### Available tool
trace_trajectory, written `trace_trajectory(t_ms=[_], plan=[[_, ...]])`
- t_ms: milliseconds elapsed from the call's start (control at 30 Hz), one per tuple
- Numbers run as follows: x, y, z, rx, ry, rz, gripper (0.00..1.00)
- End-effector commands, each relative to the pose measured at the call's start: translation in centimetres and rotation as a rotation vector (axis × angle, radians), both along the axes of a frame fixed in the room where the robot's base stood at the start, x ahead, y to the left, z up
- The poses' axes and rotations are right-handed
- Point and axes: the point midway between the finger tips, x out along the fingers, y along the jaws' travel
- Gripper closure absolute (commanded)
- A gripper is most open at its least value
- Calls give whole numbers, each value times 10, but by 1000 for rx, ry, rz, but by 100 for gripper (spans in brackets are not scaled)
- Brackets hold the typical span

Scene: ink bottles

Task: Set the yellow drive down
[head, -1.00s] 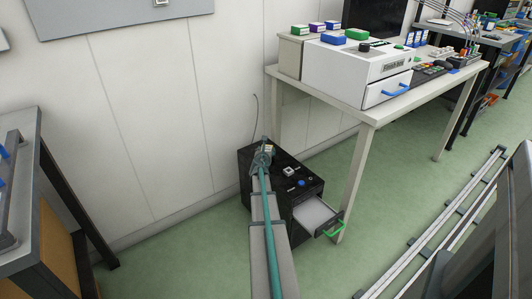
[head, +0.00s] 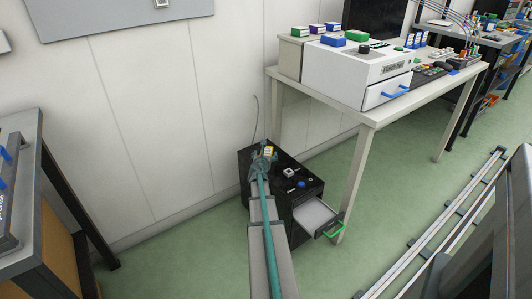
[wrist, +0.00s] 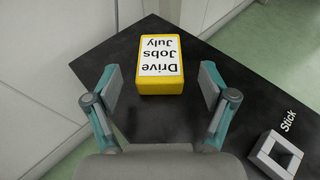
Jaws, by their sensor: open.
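The yellow drive (wrist: 160,85), with a white label reading "Drive Jobs July" upside down, rests on the black cabinet top (wrist: 165,140) in the wrist view. It also shows small at the far end of my arm in the head view (head: 268,151). My gripper (wrist: 160,78) is open, with one finger on each side of the drive's near part and a visible gap on both sides. In the head view my gripper (head: 262,158) is over the cabinet's back left part.
A grey-white square piece (wrist: 275,155) beside the word "Stick" is on the cabinet top, right of my gripper. The cabinet's drawer (head: 315,216) with a green handle is pulled out. A white table (head: 365,112) stands to the right; the wall is close behind.

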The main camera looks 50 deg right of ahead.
Motion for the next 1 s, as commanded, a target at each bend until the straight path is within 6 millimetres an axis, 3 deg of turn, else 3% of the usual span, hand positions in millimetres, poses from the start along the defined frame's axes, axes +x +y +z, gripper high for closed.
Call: trace_trajectory(t_ms=[33,200,400,1000], plan=[[-9,13,6,0,0,0,17],[-23,40,15,0,0,1,17],[-34,60,22,0,-1,2,17],[-37,65,23,0,0,1,17]])
